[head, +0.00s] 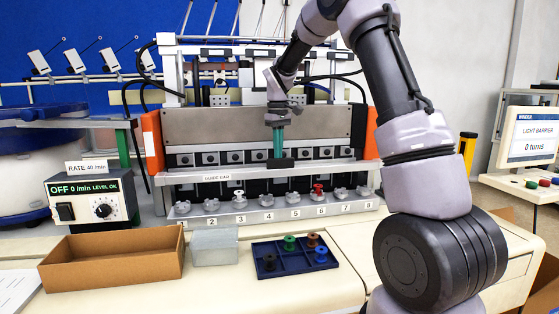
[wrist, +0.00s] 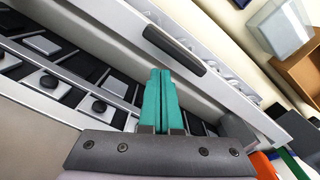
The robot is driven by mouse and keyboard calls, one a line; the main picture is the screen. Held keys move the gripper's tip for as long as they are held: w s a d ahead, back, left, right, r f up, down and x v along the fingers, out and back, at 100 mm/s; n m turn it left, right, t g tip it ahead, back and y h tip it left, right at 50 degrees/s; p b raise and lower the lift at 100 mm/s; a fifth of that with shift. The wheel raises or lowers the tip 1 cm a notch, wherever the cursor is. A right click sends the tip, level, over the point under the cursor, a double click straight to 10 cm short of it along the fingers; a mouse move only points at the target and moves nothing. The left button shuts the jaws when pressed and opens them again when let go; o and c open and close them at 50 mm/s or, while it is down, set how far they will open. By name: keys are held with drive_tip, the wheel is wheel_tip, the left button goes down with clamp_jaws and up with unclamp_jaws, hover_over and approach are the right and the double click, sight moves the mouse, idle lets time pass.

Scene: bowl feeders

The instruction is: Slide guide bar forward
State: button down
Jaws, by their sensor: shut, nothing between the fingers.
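The guide bar (head: 330,171) is a long pale grey rail across the front of the machine, with a "GUIDE BAR" label at its left part. It also shows in the wrist view (wrist: 110,28) as a slanting light strip. A dark handle block (head: 283,163) sits at its middle; in the wrist view the handle (wrist: 174,50) is a dark rounded bar. My gripper (head: 278,155) points down with its teal fingers pressed together and empty. In the wrist view the fingertips (wrist: 160,72) are on the machine side of the handle. I cannot tell whether they touch it.
Numbered grey holders (head: 295,198) stand in front of the bar, some carrying spools. On the front table are a cardboard box (head: 110,262), a clear box (head: 215,247) and a blue tray (head: 297,262) with several spools. A monitor (head: 530,136) at right reads "LIGHT BARRIER 0 turns".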

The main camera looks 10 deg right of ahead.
wheel_tip(320, 180, up, 6)
drive_tip(key=shift+r, duration=0.15)
idle(0.4)
drive_tip(key=s+d+r+m+t+y, duration=0.15)
drive_tip(key=s+r, duration=0.25)
drive_tip(key=s, duration=0.4)
drive_tip(key=s+d+r+m+t, duration=0.25)
drive_tip(key=s+r, duration=0.25)
drive_tip(key=s, duration=0.3)
drive_tip(key=s+d+f+m+t, duration=0.1)
drive_tip(key=s+m, duration=0.2)
drive_tip(key=s, duration=0.5)
drive_tip(key=s+f+m+t, duration=0.1)
drive_tip(key=s+m+t, duration=0.1)
drive_tip(key=s, duration=0.6)
drive_tip(key=shift+d+f+m, duration=0.35)
drive_tip(key=shift+d+m, duration=0.05)
drive_tip(key=shift+m, duration=0.2)
drive_tip(key=shift+y, duration=0.25)
